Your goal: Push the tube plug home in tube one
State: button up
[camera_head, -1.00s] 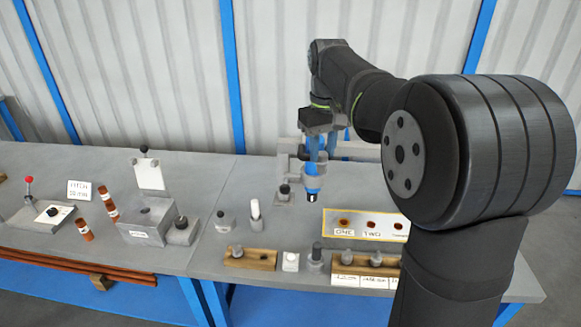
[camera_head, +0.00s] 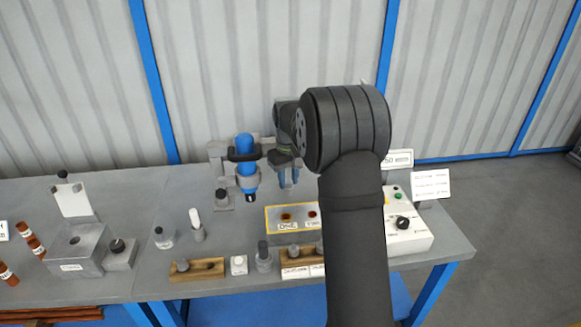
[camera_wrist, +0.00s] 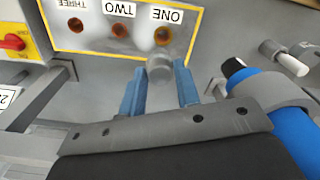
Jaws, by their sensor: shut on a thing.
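My gripper (camera_head: 288,182) has blue fingers pointing down, behind the yellow-edged plate (camera_head: 270,210). In the wrist view its fingertips (camera_wrist: 161,76) are on either side of a short grey cylinder, the tube plug (camera_wrist: 157,67), and hold it. The plug is close to the hole marked ONE (camera_wrist: 163,36), which shows reddish brown and uncovered beside it. Whether the plug is above or touching the plate cannot be told. The holes TWO (camera_wrist: 120,30) and THREE (camera_wrist: 75,25) are in line with it. In the head view hole ONE (camera_head: 286,217) is also open; the plug cannot be made out there.
A blue tool (camera_head: 247,172) hangs in a grey stand just left of my gripper, close to it. Wooden blocks with grey pegs (camera_head: 197,268) line the front edge. A control box (camera_head: 408,235) stands right of the plate.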

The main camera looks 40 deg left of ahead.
jog(key=shift+a+f, duration=0.3)
jog(key=shift+f, duration=0.2)
jog(key=shift+a+f, duration=0.25)
jog(key=shift+f, duration=0.25)
jog(key=shift+f, duration=2.9)
jog(key=shift+f, duration=2.55)
jog(key=o, duration=1.2)
jog(key=shift+c, duration=0.2)
